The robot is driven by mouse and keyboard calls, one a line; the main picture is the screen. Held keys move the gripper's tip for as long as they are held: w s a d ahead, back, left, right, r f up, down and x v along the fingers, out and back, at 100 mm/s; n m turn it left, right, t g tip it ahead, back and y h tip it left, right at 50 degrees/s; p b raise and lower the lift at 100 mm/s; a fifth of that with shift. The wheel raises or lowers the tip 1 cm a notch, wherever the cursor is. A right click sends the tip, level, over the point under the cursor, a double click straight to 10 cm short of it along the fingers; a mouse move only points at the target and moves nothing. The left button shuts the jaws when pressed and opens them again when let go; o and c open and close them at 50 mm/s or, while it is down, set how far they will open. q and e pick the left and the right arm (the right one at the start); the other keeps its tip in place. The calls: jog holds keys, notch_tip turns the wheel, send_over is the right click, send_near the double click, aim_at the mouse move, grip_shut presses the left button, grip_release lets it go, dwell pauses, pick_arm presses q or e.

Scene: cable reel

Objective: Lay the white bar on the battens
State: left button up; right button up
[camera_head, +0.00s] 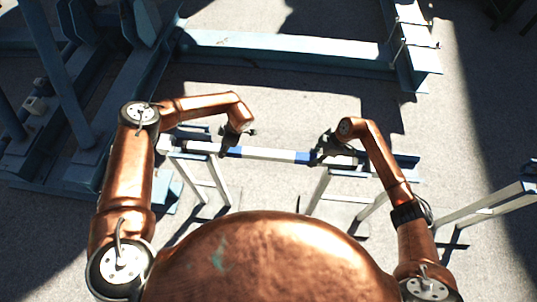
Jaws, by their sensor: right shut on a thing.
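The white bar (265,154) with blue bands runs left to right in front of me in the head view. My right gripper (328,155) is shut on it near a blue band, on the bar's right part. My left gripper (229,142) is at the bar's left part, beside another blue band; its fingers are small and dark, so I cannot tell if they are shut. Blue battens show behind the bar on the left (199,130) and at the right (405,161). I cannot tell whether the bar touches them.
White-legged trestles stand below the bar on the left (219,178) and right (318,190). Another white-legged trestle (487,208) is at the far right. A large blue steel frame (285,48) spans the back and left. Grey floor (270,100) is open between the frame and bar.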

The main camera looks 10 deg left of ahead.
pick_arm(q)
jog(key=shift+r, duration=0.1)
jog(key=c, duration=0.3)
pick_arm(e)
jog(key=shift+r, duration=0.1)
jog(key=c, duration=0.3)
pick_arm(q)
grip_shut()
pick_arm(e)
grip_shut()
jog(key=shift+r, duration=0.1)
